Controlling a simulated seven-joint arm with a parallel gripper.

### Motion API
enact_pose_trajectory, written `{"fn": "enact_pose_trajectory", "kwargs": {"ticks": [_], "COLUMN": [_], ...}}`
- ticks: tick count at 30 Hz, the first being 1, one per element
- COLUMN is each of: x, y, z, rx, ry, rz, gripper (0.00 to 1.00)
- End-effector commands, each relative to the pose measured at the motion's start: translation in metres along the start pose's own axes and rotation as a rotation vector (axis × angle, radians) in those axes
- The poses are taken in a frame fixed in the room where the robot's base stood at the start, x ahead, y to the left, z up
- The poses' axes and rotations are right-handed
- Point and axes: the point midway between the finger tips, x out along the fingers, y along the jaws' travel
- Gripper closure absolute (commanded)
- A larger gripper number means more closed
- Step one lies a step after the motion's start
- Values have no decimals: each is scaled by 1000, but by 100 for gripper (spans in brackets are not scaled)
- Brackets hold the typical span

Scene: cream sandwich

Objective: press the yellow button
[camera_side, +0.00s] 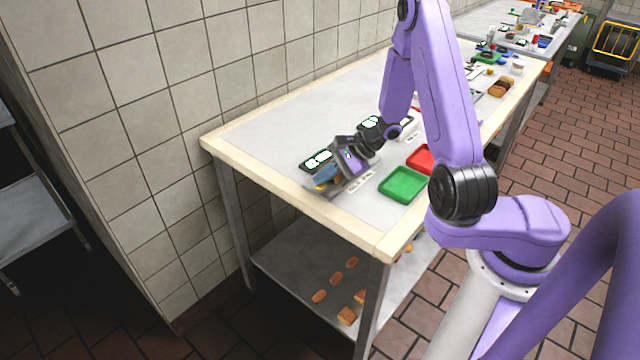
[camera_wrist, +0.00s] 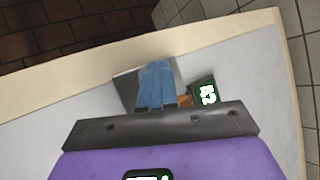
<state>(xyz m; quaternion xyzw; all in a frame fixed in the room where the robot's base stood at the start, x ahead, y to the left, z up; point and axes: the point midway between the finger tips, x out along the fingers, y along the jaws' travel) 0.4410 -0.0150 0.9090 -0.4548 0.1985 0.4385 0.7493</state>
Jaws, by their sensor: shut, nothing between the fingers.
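My gripper (camera_side: 323,177) is shut and empty, its blue fingers pointing down at a grey box (camera_side: 318,193) near the table's left end. In the wrist view the closed blue fingers (camera_wrist: 156,70) lie over the same grey box (camera_wrist: 126,88) and hide much of its top. A small yellow-orange patch (camera_side: 321,187) shows beside the fingertips in the side view; it looks like the yellow button, mostly covered. I cannot tell whether the fingers touch it. A dark display with pale digits (camera_side: 318,160) stands beside the box, and it also shows in the wrist view (camera_wrist: 207,94).
A green tray (camera_side: 403,185) and a red tray (camera_side: 421,158) lie to the right of the gripper. The tabletop (camera_side: 270,125) along the wall is clear. Bread-like pieces (camera_side: 347,315) lie on the lower shelf.

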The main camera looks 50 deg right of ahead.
Motion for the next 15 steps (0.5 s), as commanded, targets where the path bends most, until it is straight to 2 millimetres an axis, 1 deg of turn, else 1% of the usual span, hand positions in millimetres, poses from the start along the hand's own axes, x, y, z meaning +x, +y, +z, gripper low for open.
{"fn": "enact_pose_trajectory", "kwargs": {"ticks": [9,15], "x": [0,-5], "y": [0,-4], "z": [0,3], "rx": [0,0], "ry": [1,2], "rz": [1,-1], "gripper": [100,100]}}
